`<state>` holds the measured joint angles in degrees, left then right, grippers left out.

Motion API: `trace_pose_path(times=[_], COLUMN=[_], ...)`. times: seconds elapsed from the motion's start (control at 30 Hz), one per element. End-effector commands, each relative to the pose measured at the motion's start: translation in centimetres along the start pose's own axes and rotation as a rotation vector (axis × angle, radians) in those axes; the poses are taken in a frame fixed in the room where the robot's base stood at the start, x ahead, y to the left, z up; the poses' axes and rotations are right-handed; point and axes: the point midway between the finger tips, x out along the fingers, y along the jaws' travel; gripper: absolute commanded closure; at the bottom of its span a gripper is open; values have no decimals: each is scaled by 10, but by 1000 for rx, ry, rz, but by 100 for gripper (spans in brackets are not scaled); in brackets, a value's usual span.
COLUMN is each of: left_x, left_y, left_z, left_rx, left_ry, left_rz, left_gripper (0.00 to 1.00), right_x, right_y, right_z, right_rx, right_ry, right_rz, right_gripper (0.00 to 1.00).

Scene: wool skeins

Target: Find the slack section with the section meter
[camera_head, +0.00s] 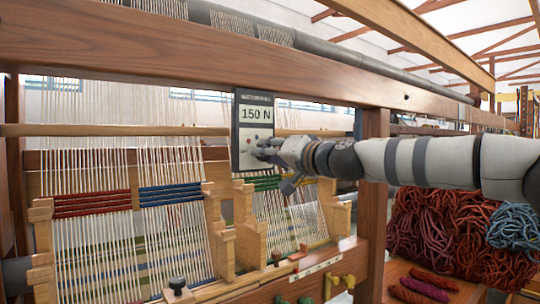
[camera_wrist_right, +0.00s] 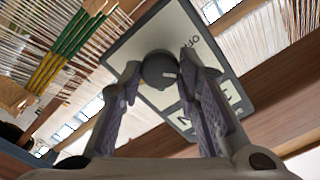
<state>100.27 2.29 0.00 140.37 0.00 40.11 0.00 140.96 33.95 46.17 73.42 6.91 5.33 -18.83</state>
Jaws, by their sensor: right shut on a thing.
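The section meter (camera_head: 255,98) is a dark-framed panel with a pale face that reads "150 N" in the head view. It hangs upright in front of the loom's warp threads, just below the top beam. My right gripper (camera_head: 264,149) is shut on the meter's dark round knob (camera_wrist_right: 158,72), low on the face. The warp sections carry red (camera_head: 92,203), blue (camera_head: 170,194) and green (camera_head: 266,183) bands. The meter and my right arm cover part of the green-banded section. I cannot tell which section is slack. My left gripper is out of view.
The wooden loom frame stands close around the arm, with a thick top beam (camera_head: 180,48) and a right post (camera_head: 373,210). Wooden blocks (camera_head: 252,243) separate the sections. Red and blue wool skeins (camera_head: 440,235) are at the right. Small knobs (camera_head: 178,284) sit on the front rail.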

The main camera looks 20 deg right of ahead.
Motion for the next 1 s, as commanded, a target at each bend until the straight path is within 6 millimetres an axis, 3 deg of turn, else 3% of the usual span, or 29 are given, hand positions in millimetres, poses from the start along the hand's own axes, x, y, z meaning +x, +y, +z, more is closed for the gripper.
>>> trace_pose_path(times=[0.2,0.23,0.3,0.67,0.77,1.0], left_x=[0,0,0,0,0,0], left_y=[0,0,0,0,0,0], left_z=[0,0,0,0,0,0], left_rx=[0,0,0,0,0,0], left_ry=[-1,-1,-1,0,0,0], left_rz=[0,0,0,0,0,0], left_gripper=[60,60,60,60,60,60], right_x=[1,1,1,-4,-22,-88], right_y=[1,1,1,0,-1,-1], right_z=[3,3,3,0,-1,-1], right_rx=[0,0,-1,-1,-1,-1], right_ry=[-6,-6,-6,-1,-1,0], right_rz=[0,0,0,1,-2,-3], right_gripper=[97,65,49,49,49,49])
